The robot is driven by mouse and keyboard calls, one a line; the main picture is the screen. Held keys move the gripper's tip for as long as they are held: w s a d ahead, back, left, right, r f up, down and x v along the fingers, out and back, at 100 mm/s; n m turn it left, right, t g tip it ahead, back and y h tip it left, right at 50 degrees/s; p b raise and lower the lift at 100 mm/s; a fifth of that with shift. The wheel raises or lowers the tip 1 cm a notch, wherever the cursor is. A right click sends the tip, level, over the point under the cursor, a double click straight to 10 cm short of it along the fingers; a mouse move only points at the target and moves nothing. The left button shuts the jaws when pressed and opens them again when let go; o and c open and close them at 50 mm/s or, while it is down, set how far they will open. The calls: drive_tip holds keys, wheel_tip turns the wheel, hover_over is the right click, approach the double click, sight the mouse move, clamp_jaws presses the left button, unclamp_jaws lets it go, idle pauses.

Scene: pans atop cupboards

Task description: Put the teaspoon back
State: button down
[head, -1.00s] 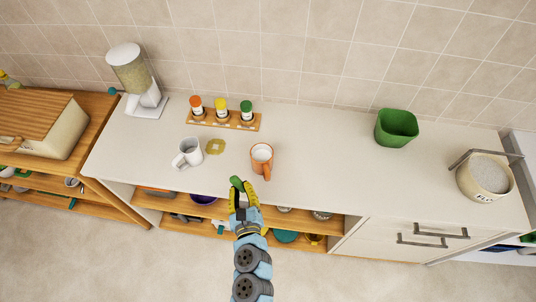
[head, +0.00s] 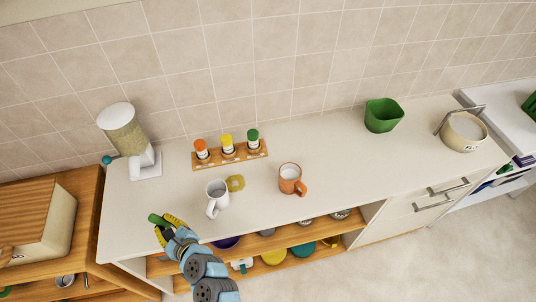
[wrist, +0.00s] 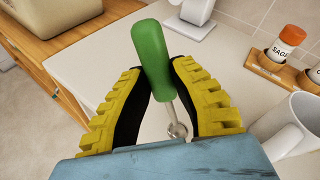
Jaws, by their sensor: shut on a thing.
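My gripper (head: 169,227) is shut on the teaspoon and holds it near the front left edge of the white counter. The teaspoon (wrist: 152,58) has a thick green handle and a thin metal shaft. In the wrist view the handle points up and away, between the two yellow-and-black fingers (wrist: 160,95). Its metal end lies close to the palm and is partly hidden. In the head view the green handle (head: 158,219) shows at the fingertips. A white mug (head: 217,198) and an orange mug (head: 292,180) stand on the counter to the right of my gripper.
A spice rack (head: 230,154) with three jars stands behind the mugs, beside a yellowish coaster (head: 236,183). A dispenser (head: 126,135) stands at the back left. A green container (head: 383,115) and a flour pot (head: 463,132) are at the right. Open shelves (head: 273,255) lie below.

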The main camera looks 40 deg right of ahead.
drive_tip(key=w+d+n+g+y, duration=0.25)
drive_tip(key=w+d+g, duration=0.25)
drive_tip(key=w+d, duration=0.45)
drive_tip(key=w+d+n+g+h+b, duration=0.15)
drive_tip(key=d+g, duration=0.25)
drive_tip(key=d, duration=1)
drive_tip(key=n+g+h+b, duration=0.2)
drive_tip(key=g+h+b, duration=0.1)
drive_tip(key=g+b, duration=0.15)
hover_over(331, 179)
drive_tip(key=shift+f+g+p, duration=0.45)
drive_tip(key=shift+f, duration=0.1)
drive_tip(key=shift+a, duration=0.1)
drive_tip(key=shift+f+b, duration=1.65)
drive_tip(key=shift+f, duration=1.9)
